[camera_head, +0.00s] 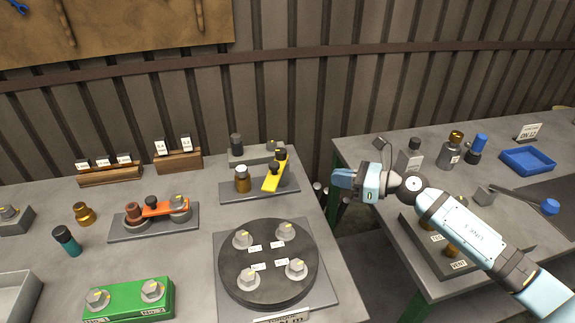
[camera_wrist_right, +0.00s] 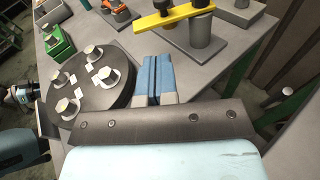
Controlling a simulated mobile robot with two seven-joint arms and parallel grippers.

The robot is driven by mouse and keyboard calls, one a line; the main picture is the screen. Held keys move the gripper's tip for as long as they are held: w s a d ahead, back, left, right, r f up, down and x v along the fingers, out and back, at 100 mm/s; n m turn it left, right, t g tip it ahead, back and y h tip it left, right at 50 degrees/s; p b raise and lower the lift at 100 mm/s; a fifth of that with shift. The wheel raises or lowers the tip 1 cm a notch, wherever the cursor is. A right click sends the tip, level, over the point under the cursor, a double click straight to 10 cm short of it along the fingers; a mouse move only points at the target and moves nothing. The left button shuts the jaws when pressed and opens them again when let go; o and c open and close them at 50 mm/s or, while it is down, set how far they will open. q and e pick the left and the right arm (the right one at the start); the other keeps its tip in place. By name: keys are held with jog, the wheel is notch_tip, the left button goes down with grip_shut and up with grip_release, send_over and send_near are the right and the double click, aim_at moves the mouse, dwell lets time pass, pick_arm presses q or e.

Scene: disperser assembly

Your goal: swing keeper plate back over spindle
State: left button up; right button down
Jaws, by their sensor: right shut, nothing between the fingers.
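A yellow bar (camera_head: 274,174), which looks like the keeper plate, sits raised on a grey base (camera_head: 230,191) at the back right of the left table. A dark knob (camera_head: 281,155) stands at its far end. A brass cylinder (camera_head: 242,178), perhaps the spindle, stands beside the bar, apart from it and uncovered. The bar also shows at the top of the right wrist view (camera_wrist_right: 172,19). My right gripper (camera_head: 340,182) is shut and empty, to the right of the bar; its blue fingers show in the right wrist view (camera_wrist_right: 154,72).
A round dark plate (camera_head: 268,293) with several hex knobs lies in front of the grey base. An orange bar (camera_head: 165,208) on another base is to the left. A gap separates the left table from the right table (camera_head: 360,147), which holds bottles and a blue tray (camera_head: 528,161).

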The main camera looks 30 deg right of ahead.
aim_at(276, 167)
jog(key=p+x, duration=0.2)
jog(key=x, duration=1.1)
jog(key=shift+w+a+n, duration=0.15)
jog(key=shift+w+n, duration=0.15)
jog(key=shift+w, duration=0.1)
